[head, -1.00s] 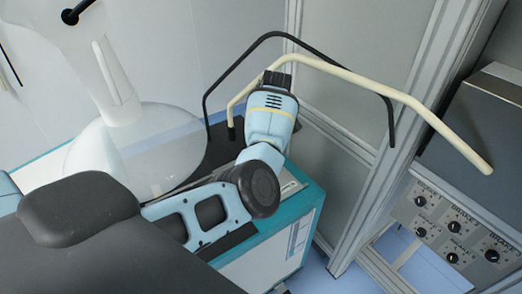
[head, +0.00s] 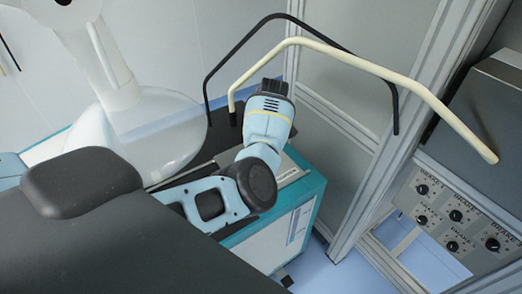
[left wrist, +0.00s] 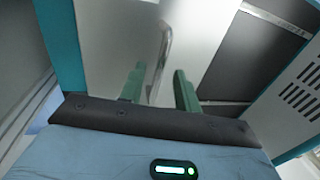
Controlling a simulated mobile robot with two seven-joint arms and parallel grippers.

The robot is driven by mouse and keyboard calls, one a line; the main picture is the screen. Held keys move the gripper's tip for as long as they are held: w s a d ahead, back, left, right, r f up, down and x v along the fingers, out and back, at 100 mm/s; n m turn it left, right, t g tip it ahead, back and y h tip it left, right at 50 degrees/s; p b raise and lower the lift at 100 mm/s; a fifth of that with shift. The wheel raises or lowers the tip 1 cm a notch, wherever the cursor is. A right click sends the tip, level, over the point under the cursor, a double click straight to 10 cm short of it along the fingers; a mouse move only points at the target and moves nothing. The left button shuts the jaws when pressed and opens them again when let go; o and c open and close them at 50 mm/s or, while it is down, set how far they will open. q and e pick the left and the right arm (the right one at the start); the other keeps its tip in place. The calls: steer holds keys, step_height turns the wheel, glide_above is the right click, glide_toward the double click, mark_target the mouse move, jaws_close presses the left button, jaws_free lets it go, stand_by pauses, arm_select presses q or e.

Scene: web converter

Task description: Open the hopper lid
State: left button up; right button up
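In the left wrist view my left gripper (left wrist: 160,88) has two green fingers, held apart. A curved metal handle (left wrist: 165,50) shows between and beyond the fingers, in front of a pale panel. It appears not to be gripped, and I cannot tell whether a finger touches it. I cannot tell whether this handle and panel belong to the hopper lid. In the head view a light-blue arm link of mine is visible, but neither gripper's fingers can be made out there. No lid is clearly recognisable in the head view.
A clear dome (head: 165,130) stands at the left. A cream bent bar (head: 375,68) and a black bent bar (head: 225,60) rise at the back. A teal-edged cabinet (head: 290,225) stands below my arm. A knob panel (head: 455,215) and aluminium frame post (head: 395,150) are at right.

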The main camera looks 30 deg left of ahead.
arm_select(q)
steer(key=shift+f, duration=0.35)
jaws_close()
